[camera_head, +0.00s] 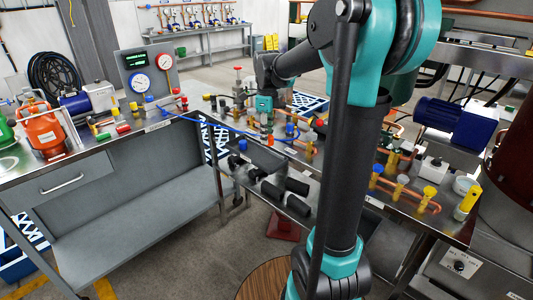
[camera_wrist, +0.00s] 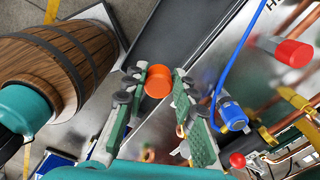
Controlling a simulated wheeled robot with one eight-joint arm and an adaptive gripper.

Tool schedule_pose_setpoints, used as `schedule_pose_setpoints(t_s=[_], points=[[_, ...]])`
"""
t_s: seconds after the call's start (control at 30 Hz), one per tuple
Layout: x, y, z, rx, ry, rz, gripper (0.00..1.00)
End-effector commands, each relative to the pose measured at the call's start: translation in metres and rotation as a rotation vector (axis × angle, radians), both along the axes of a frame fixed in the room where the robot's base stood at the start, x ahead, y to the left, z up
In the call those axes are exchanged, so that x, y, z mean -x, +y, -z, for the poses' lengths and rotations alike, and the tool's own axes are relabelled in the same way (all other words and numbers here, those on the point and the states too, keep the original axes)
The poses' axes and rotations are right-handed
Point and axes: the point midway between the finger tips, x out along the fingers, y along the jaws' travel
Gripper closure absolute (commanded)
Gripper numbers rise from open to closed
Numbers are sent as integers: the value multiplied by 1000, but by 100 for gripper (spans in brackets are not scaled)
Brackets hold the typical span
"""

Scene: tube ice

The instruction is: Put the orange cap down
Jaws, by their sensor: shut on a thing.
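The orange cap (camera_wrist: 158,81) is between the two fingertips of my gripper (camera_wrist: 160,88) in the wrist view. The green-padded fingers are closed on its sides. Below it in that view, a small orange spot (camera_wrist: 148,154) shows on the shiny metal; I cannot tell whether it is a reflection or another piece. In the head view, my gripper (camera_head: 267,125) is over the middle bench, with a small orange shape (camera_head: 270,140) below it. My arm hides part of the bench there. I cannot tell whether the cap touches the surface.
A blue-capped valve (camera_wrist: 232,115) with a blue hose and a red cap (camera_wrist: 293,53) stand to the right in the wrist view, among copper pipes. A dark tray (camera_wrist: 185,35) lies beyond the fingertips. A wooden barrel (camera_wrist: 65,60) is at left. Capped fittings (camera_head: 400,190) crowd the right bench.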

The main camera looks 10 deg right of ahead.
Motion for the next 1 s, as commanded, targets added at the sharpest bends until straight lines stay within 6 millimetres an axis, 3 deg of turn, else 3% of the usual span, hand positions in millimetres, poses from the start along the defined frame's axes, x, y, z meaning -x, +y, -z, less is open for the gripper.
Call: schedule_pose_setpoints(t_s=[0.13, 0.6, 1.0], points=[[0, 0, 28, 0, 0, 0, 100], [0, 0, 75, 0, 0, -1, 100], [0, 0, 80, 0, 0, -1, 100]])
